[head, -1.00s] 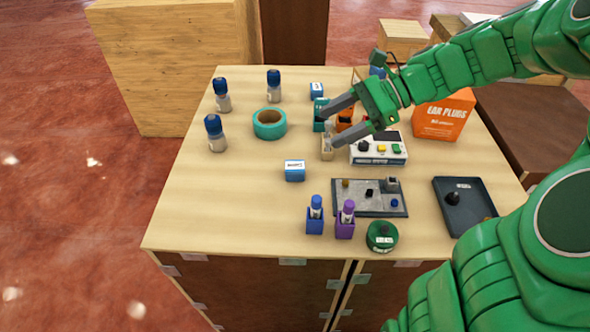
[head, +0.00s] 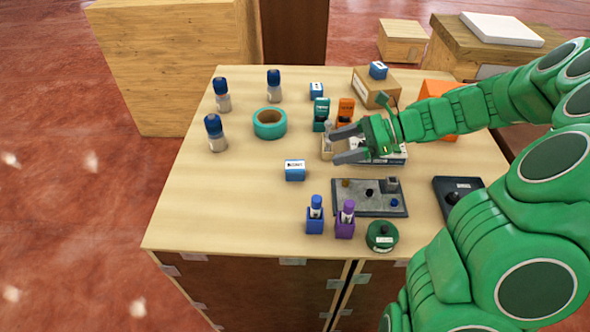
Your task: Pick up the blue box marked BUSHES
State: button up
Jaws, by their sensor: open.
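Three small blue boxes with white labels are in the head view. One blue box (head: 295,172) sits alone near the middle of the table. Another blue box (head: 316,91) stands at the back. A third blue box (head: 378,71) sits on top of a cardboard box (head: 362,87). The labels are too small to read surely, so I cannot tell which is marked BUSHES. My gripper (head: 333,146) is open, its fingers pointing left, to the upper right of the middle blue box and apart from it. It partly hides a small wooden tray (head: 326,152).
A teal tape roll (head: 268,124) and several blue-capped bottles (head: 215,133) stand to the left. A teal item (head: 321,115) and an orange item (head: 346,112) stand behind my gripper. A grey tray (head: 365,207) lies in front. The table's left front is clear.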

aim_at(299, 165)
notch_tip(299, 165, down, 2)
jog(key=shift+a, duration=0.1)
jog(key=shift+s+a+f, duration=0.1)
jog(key=shift+a+f, duration=0.1)
jog(key=shift+a, duration=0.05)
jog(key=x, duration=1.1)
jog(key=shift+s+a, duration=0.1)
jog(key=shift+a, duration=0.1)
jog(key=shift+r, duration=0.1)
jog(key=c, duration=1.1)
